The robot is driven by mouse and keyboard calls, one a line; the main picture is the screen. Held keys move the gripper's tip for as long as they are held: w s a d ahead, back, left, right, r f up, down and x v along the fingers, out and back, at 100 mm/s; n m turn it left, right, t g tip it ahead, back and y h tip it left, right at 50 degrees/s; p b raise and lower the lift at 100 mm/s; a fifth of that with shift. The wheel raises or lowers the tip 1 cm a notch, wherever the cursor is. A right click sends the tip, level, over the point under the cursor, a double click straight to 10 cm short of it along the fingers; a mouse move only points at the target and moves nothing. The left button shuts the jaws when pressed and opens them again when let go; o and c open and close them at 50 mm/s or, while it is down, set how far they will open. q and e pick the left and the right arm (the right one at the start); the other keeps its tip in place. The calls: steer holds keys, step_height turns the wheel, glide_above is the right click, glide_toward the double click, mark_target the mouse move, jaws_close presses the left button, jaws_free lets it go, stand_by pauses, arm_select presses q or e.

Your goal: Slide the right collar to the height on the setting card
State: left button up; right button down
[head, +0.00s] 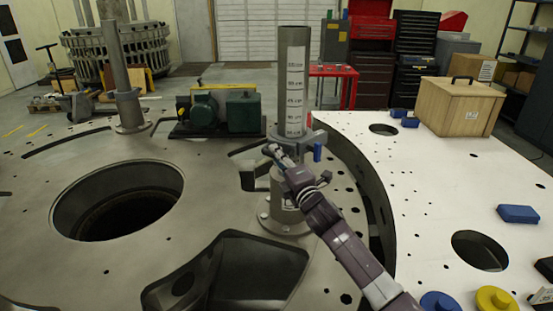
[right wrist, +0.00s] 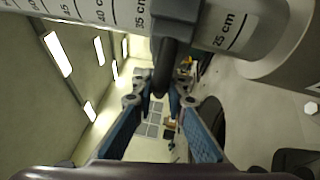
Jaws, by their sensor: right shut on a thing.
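The right post (head: 292,70) stands upright on the turret plate with a printed cm scale. The grey right collar (head: 305,137) is around it, below the lowest label showing in the head view. In the right wrist view the collar (right wrist: 188,9) sits between the 25 cm and 35 cm marks of the post (right wrist: 240,28). My right gripper (head: 269,150) is at the collar's front left. In the wrist view its fingers (right wrist: 165,98) are shut on the collar's dark handle (right wrist: 165,68). My left gripper is out of view. I cannot make out the setting card.
A second post (head: 117,65) stands at the left. The plate has a large round hole (head: 115,200) and a dark opening at the front. A green machine (head: 215,112) sits behind. A wooden box (head: 460,105) and blue blocks are on the white surface at right.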

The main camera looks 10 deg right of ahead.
steer(key=shift+r, duration=0.2)
steer(key=c, duration=1.9)
jaws_free()
steer(key=shift+f, duration=0.2)
steer(key=v, duration=1.2)
